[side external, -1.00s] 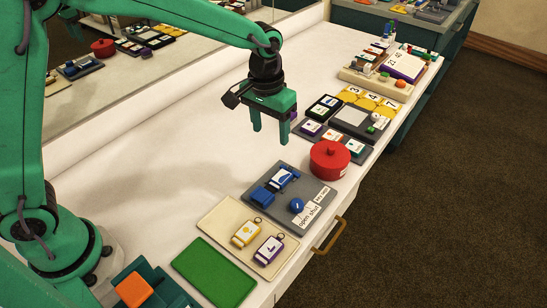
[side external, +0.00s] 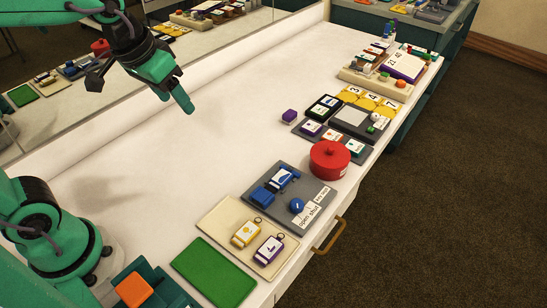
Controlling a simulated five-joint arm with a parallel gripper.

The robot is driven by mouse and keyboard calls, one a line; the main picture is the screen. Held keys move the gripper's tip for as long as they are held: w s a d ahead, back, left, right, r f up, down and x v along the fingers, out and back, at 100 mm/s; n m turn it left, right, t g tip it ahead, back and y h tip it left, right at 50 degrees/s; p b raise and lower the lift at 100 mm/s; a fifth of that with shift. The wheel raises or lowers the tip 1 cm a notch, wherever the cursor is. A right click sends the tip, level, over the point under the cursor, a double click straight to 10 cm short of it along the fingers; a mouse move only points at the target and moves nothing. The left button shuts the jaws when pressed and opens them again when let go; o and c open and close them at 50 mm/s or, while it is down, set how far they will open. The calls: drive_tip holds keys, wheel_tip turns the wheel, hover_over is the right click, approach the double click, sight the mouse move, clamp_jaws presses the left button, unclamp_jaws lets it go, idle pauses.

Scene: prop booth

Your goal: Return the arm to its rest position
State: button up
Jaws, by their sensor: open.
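My green arm is folded back toward the upper left in the side external view. My gripper (side external: 187,104) is raised above the bare white counter (side external: 235,115), tilted, with its fingers pointing down to the right. It is open and holds nothing that I can see. One finger largely hides the other from this side. It is well apart from all the objects on the counter.
A red lidded pot (side external: 330,160), a grey board (side external: 285,185), a beige tray (side external: 215,218) with two tags and a green mat (side external: 214,272) line the front edge. A mirror (side external: 215,40) runs along the back.

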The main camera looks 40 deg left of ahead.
drive_tip(key=s+a+t, duration=0.1)
drive_tip(key=s+a, duration=0.2)
drive_tip(key=s, duration=0.4)
drive_tip(key=shift+s+f+t, duration=0.3)
